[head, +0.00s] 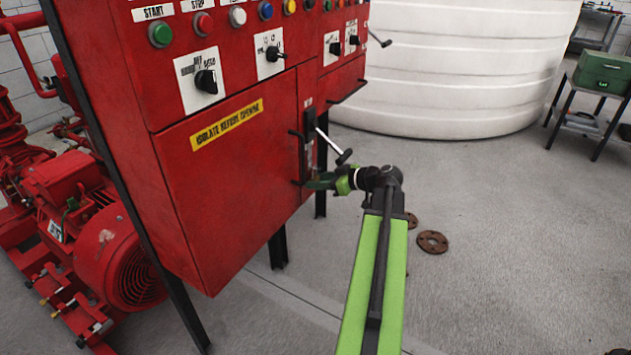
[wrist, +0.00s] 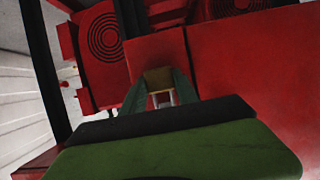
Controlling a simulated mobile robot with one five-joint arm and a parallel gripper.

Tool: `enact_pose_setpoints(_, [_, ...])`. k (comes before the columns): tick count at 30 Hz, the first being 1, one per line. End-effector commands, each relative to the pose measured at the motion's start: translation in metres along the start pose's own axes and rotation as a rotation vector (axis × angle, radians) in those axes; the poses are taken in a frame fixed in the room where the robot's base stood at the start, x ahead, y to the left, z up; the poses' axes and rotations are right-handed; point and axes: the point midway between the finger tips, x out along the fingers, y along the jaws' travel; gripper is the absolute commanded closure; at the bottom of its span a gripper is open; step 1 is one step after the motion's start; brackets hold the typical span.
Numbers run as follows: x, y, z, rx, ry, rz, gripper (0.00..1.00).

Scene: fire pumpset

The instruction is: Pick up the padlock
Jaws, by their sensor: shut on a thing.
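The padlock (wrist: 158,79) shows in the wrist view as a small brass-coloured body with a pale shackle (wrist: 163,98). It sits between the two fingers of my gripper (wrist: 160,88), which are shut on it. In the head view my gripper (head: 320,182) is at the right side of the red control panel (head: 225,185), just below the black switch with a light lever (head: 327,140). I cannot make out the padlock in the head view. I cannot tell whether it still touches the panel.
A red motor and pump (head: 95,225) stand left of the panel on the floor. Dark panel legs (head: 278,250) stand below it. A white tank (head: 450,70) is behind. Rusty flanges (head: 432,242) lie on the floor. A green toolbox (head: 603,70) sits on a stand at right.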

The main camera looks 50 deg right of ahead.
Motion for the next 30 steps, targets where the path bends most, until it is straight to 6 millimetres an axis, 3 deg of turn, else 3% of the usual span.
enact_pose_setpoints(3, [0.000,0.000,0.000,0.000,0.000,0.000,1.00])
enact_pose_setpoints(11, [-0.001,0.000,0.000,0.000,0.001,0.001,1.00])
enact_pose_setpoints(19, [-0.011,0.001,-0.017,0.001,0.000,0.002,1.00])
enact_pose_setpoints(23, [-0.037,0.000,-0.001,0.002,0.001,0.005,1.00])
enact_pose_setpoints(30, [-0.103,0.001,0.026,0.003,0.001,0.007,1.00])
